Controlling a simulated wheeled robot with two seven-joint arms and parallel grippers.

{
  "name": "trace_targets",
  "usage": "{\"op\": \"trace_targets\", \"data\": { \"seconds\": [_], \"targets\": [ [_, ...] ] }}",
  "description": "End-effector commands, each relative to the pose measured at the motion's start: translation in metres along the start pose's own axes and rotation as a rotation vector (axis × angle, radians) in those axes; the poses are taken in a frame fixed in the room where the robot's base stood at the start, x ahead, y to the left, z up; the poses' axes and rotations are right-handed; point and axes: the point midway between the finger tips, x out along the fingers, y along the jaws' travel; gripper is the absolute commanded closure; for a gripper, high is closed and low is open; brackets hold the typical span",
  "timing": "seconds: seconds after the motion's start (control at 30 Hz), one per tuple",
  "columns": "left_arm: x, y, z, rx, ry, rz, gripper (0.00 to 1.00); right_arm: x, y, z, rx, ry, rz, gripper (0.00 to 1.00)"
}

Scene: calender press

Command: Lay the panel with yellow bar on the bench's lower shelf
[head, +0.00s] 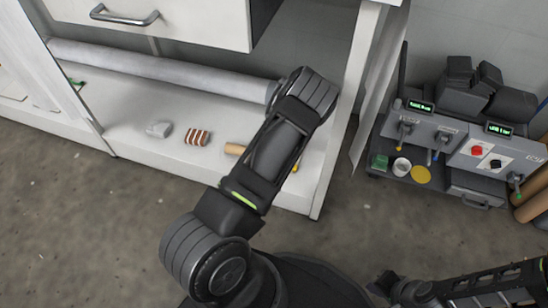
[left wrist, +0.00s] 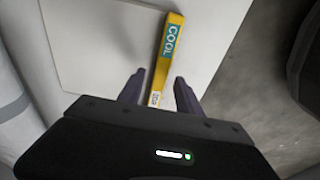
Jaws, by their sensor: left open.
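The white panel (left wrist: 95,50) lies flat on the bench's lower shelf (head: 130,108), seen in the left wrist view. Its yellow bar (left wrist: 166,60) carries a teal COOL label. My left gripper (left wrist: 158,92) is open, with a finger on either side of the bar's near end; I cannot tell whether they touch it. In the head view my left arm hides that gripper and most of the panel; a small yellow bit (head: 296,167) shows beside the arm. My right gripper (head: 382,284) is low at the right over the floor, its jaw state unclear.
A grey roll (head: 160,68) runs along the back of the shelf. A whitish lump (head: 158,129), a brown striped block (head: 197,137) and a tan cylinder (head: 235,149) lie on it. A drawer (head: 150,20) hangs above. A control unit (head: 430,135) stands right; floor between is clear.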

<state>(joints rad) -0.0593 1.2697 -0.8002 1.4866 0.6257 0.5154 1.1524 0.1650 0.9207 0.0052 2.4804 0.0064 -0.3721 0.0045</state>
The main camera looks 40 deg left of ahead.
Motion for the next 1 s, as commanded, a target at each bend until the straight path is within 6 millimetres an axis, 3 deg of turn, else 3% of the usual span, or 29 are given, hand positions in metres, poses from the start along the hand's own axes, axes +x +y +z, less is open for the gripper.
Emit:
{"op": "trace_targets", "data": {
  "seconds": [0.3,0.5,1.0],
  "targets": [
    [-0.069,0.000,0.000,0.000,-0.001,0.002,0.59,-0.028,-0.011,0.004,-0.005,-0.014,-0.003,1.00],
    [-0.099,0.000,0.001,0.000,0.000,0.001,0.59,-0.036,-0.017,0.007,-0.009,-0.022,-0.007,1.00],
    [-0.107,0.000,0.000,0.000,0.000,-0.001,0.59,-0.037,-0.018,0.008,-0.011,-0.025,-0.008,1.00]
  ]
}}
